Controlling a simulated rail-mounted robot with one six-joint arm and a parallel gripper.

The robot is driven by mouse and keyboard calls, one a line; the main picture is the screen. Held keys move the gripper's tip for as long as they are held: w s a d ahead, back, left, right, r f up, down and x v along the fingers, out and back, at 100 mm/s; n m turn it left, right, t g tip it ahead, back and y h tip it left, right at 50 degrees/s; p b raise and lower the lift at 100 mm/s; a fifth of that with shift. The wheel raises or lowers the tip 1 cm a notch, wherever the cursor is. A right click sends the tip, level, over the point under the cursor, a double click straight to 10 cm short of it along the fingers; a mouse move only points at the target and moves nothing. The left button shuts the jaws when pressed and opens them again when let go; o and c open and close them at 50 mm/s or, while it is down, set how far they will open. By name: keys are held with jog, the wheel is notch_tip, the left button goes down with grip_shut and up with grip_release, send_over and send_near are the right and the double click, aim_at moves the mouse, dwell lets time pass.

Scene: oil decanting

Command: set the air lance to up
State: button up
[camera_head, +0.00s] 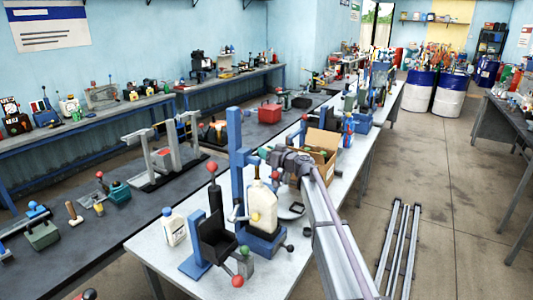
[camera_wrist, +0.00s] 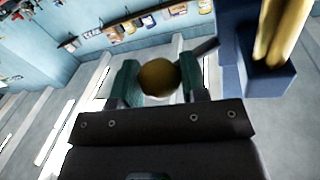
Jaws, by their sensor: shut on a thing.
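My gripper (camera_wrist: 160,82) has dark green fingers, one on each side of a round brass-coloured knob (camera_wrist: 158,77), and is shut on it. A dark arm runs from behind the knob toward a blue block (camera_wrist: 262,72) on the right. A brass rod (camera_wrist: 282,30) stands in that block. In the head view my gripper (camera_head: 265,154) is beside the upper part of a tall blue column (camera_head: 236,150), above a cream jug (camera_head: 261,200) on a blue base. The knob is hard to make out there. I cannot tell the lance's setting.
A white bottle (camera_head: 173,226) and a black holder with a red-knobbed lever (camera_head: 213,168) stand left of the jug. A cardboard box (camera_head: 322,142) is behind my arm. The bench's front left corner (camera_head: 160,262) is bare. Floor rails (camera_head: 400,245) lie to the right.

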grip_shut()
notch_tip(320, 180, up, 10)
jog(key=p, duration=0.9)
jog(key=shift+f+p, duration=0.15)
jog(key=shift+p, duration=0.2)
jog(key=shift+w+f, duration=0.15)
jog(key=shift+f, duration=0.1)
jog(key=o, duration=0.5)
grip_release()
jog(key=shift+o, duration=0.2)
jog(key=v, duration=1.1)
